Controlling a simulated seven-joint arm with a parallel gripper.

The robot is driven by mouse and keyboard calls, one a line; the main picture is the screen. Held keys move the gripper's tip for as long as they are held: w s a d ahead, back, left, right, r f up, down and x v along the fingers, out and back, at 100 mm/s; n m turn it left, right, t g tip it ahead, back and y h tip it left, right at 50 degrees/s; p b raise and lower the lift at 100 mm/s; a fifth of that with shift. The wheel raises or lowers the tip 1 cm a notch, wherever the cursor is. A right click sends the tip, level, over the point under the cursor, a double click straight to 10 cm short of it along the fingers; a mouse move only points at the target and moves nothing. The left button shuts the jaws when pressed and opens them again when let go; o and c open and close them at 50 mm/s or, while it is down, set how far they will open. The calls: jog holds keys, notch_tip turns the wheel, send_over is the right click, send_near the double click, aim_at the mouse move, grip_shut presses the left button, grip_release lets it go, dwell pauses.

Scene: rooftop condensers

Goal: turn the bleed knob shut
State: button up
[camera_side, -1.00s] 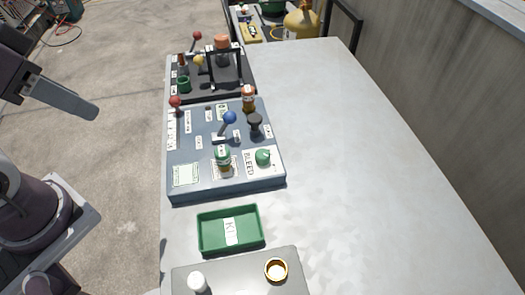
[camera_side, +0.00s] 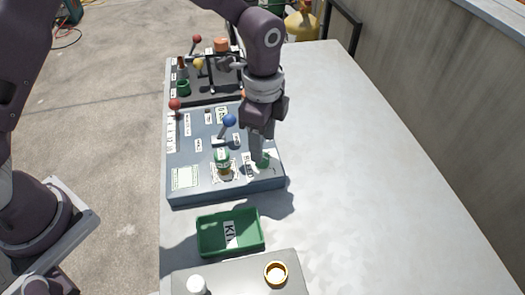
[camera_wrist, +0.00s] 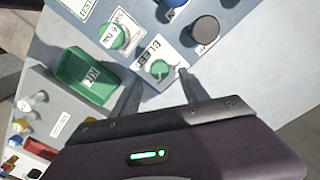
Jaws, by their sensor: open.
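The bleed knob (camera_side: 264,160) is a small green knob on a white plate lettered BLEED, at the near right corner of the blue-grey panel (camera_side: 215,193). In the wrist view the green bleed knob (camera_wrist: 159,69) shows between my two fingers, with the lettering beside it. My gripper (camera_side: 259,152) points down over that corner and partly hides the knob in the side view. In the wrist view my gripper (camera_wrist: 158,77) is open, with one finger on each side of the knob. I cannot tell whether either finger touches it.
Another green knob (camera_side: 222,156) stands left of the bleed plate. A blue-tipped lever (camera_side: 229,121) and a red-tipped lever (camera_side: 174,104) rise from the panel. A black knob (camera_wrist: 206,29) is close by. A green tray (camera_side: 230,250) lies in front. The right table side is clear.

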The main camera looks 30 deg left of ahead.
aim_at(265, 162)
notch_tip(265, 162, down, 4)
jog(key=shift+f, duration=0.15)
grip_shut()
jog(key=shift+n, duration=0.3)
jog(key=n, duration=1.3)
jog(key=shift+a, duration=0.1)
jog(key=n, duration=0.4)
jog(key=shift+w, duration=0.1)
jog(key=shift+n, duration=0.3)
